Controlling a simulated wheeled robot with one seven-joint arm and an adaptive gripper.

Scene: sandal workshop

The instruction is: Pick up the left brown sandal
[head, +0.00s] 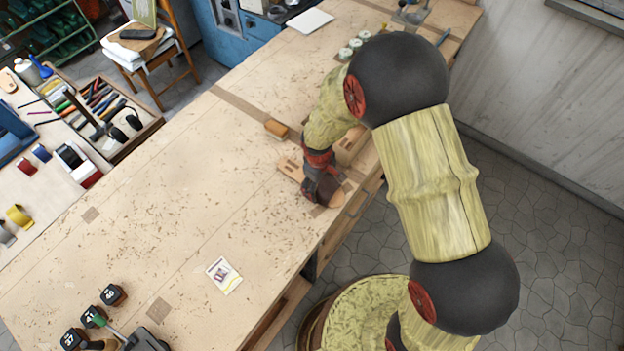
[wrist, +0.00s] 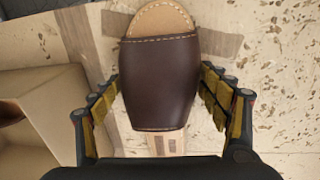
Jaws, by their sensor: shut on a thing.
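A brown sandal with a wide dark strap and a tan, stitched sole fills the middle of the wrist view (wrist: 160,80). Its rounded tan end points away from my gripper (wrist: 160,105). The fingers stand on both sides of the strap, shut on it. In the head view my gripper (head: 320,172) is low at the bench's right edge. The sandal (head: 335,198) is partly hidden there by the gripper. I cannot tell whether its sole touches the bench. No second sandal is clearly visible.
An open cardboard box (wrist: 45,115) stands close to my gripper's left in the wrist view; it also shows in the head view (head: 350,146). A small tan block (head: 276,129) lies nearby on the workbench (head: 160,200). A picture card (head: 223,275) lies nearer. The bench's middle is largely clear.

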